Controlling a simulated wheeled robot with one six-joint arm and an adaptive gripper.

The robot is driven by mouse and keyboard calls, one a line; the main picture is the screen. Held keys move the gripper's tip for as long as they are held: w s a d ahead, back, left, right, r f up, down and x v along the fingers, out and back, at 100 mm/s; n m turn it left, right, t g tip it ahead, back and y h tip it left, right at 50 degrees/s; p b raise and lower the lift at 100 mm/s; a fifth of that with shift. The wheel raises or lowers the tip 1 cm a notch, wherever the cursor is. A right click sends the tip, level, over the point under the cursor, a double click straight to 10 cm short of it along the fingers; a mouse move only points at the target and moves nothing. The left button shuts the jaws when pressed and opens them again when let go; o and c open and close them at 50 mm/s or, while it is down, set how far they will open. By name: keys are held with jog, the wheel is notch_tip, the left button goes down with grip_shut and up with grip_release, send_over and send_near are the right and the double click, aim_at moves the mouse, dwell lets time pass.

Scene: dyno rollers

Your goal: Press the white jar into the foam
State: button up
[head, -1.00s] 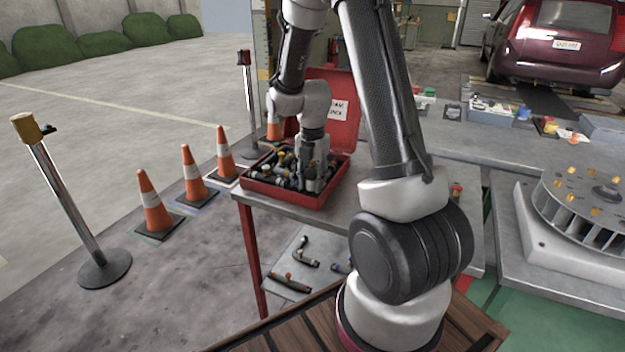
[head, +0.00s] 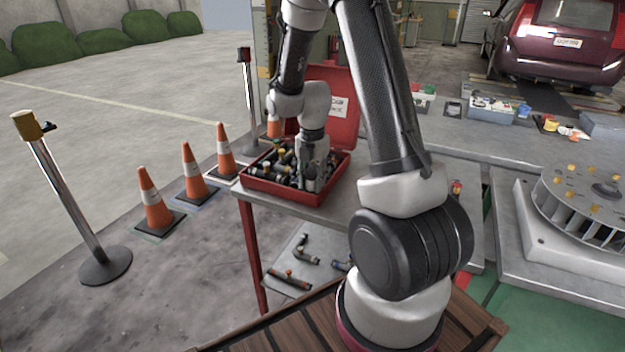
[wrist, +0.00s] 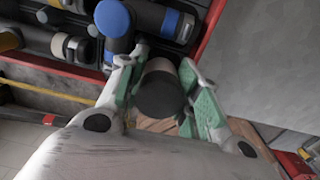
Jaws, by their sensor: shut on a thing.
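My gripper (head: 312,184) reaches down into the right part of an open red case (head: 275,195) on a grey table. In the wrist view, my gripper (wrist: 163,95) has its green-padded fingers on both sides of a dark, short cylinder (wrist: 160,92), seen end-on, and is shut on it. I cannot tell whether this is the white jar; no plainly white jar shows. Blue-capped (wrist: 113,18) and other dark cylinders lie beside the fingers in the case. The foam is mostly hidden under them, and the held thing's lower end is hidden.
The case's raised red lid (head: 338,95) stands behind my gripper. A grey turntable (head: 585,205) is at the right. Several orange cones (head: 155,205) and a post (head: 65,195) stand on the floor at left. Loose tools (head: 290,280) lie on a lower shelf.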

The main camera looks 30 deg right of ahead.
aim_at(313, 171)
jog(key=shift+s+f, duration=0.3)
jog(key=shift+f, duration=0.35)
grip_shut()
jog(key=shift+s, duration=0.1)
jog(key=shift+f, duration=0.45)
jog(key=o, duration=1.5)
grip_release()
jog(key=shift+d, duration=0.2)
jog(key=shift+c, duration=0.2)
jog(key=shift+w+a+r, duration=0.15)
jog(key=shift+w, duration=0.1)
jog(key=shift+r, duration=0.25)
notch_tip(313, 171, up, 12)
jog(key=shift+f, duration=0.25)
